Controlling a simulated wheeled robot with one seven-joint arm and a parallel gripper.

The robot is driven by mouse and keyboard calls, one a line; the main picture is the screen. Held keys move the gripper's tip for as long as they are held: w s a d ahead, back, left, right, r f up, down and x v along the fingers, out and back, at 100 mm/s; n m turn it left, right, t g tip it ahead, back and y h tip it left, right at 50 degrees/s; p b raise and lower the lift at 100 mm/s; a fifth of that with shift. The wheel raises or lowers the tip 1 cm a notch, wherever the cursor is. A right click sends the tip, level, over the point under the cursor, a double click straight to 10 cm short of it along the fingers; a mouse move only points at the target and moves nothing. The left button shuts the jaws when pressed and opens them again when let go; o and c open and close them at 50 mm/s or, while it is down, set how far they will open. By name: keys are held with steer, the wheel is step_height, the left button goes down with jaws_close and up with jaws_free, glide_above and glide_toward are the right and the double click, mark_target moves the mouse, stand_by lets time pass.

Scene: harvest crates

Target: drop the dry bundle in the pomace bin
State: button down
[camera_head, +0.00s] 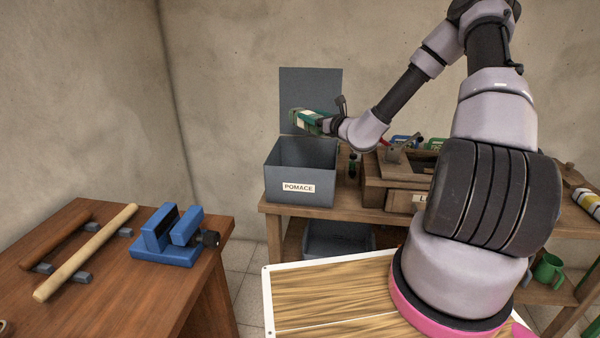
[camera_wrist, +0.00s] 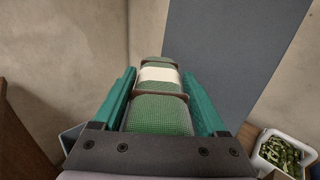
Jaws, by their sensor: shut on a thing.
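The pomace bin (camera_head: 300,187) is a grey box with a POMACE label and a raised lid (camera_head: 312,90), standing open on the wooden bench. My gripper (camera_head: 303,119) is in the air above the bin's opening, with the lid behind it. Its teal fingers (camera_wrist: 160,95) are shut on a green mesh-textured bundle (camera_wrist: 160,112) with a white band and brown ties. The bundle points forward from the jaws, clear of the bin. The bin's inside floor is hidden. A small grey-blue edge, perhaps the bin, shows at the lower left in the wrist view.
A wooden crate (camera_head: 388,196) stands right of the bin. A white tub (camera_wrist: 272,153) of green pieces shows lower right in the wrist view. A blue vise (camera_head: 168,252) and wooden rods lie on the left table (camera_head: 120,300). A green mug (camera_head: 548,268) is at right.

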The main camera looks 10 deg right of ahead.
steer(key=shift+a+f, duration=0.1)
steer(key=shift+f, duration=2.7)
jaws_free()
steer(key=shift+s, duration=0.15)
steer(key=v, duration=1)
steer(key=shift+s+d, duration=0.2)
steer(key=shift+s, duration=0.05)
